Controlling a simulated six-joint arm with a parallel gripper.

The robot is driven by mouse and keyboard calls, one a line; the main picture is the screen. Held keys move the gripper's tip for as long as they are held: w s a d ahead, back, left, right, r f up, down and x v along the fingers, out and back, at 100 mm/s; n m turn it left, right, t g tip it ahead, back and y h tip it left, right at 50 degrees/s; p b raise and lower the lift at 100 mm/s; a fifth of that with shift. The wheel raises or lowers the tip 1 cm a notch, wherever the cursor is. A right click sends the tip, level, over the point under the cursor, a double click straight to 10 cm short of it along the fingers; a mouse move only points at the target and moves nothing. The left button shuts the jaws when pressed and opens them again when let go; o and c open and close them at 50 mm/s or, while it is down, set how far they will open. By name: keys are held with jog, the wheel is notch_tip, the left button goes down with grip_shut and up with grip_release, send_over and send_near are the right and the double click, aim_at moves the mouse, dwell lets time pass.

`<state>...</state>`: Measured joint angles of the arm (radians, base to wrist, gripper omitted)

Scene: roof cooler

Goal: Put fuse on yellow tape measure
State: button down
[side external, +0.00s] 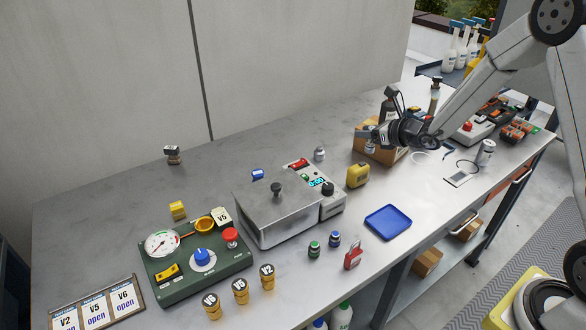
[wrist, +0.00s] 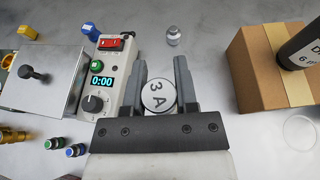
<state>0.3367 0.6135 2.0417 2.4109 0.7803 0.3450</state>
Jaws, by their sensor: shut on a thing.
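The fuse (wrist: 159,97) shows in the wrist view as a round pale end marked "3 A" between my gripper's two fingers. My gripper (wrist: 160,72) is shut on it. In the side external view my gripper (side external: 368,140) is above the bench, in front of the cardboard box and up and to the right of the yellow tape measure. The yellow tape measure (side external: 357,175) stands on the bench to the right of the grey control unit. It does not show in the wrist view. The fuse is too small to make out clearly in the side external view.
The control unit (side external: 325,192) with a lit display and the metal-lidded box (side external: 275,218) stand left of the tape measure. A blue tray (side external: 388,222) lies in front of it. A cardboard box (wrist: 268,70) and a dark bottle (wrist: 302,50) are on the right.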

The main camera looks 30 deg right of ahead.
jog(key=shift+w+d+f, duration=0.2)
jog(key=shift+w+f, duration=0.85)
jog(key=shift+f, duration=0.25)
jog(key=shift+w+f, duration=0.3)
jog(key=shift+f, duration=1.5)
jog(key=shift+f, duration=0.15)
jog(key=shift+c, duration=1.9)
grip_release()
jog(key=shift+r, duration=0.2)
jog(key=v, duration=1.2)
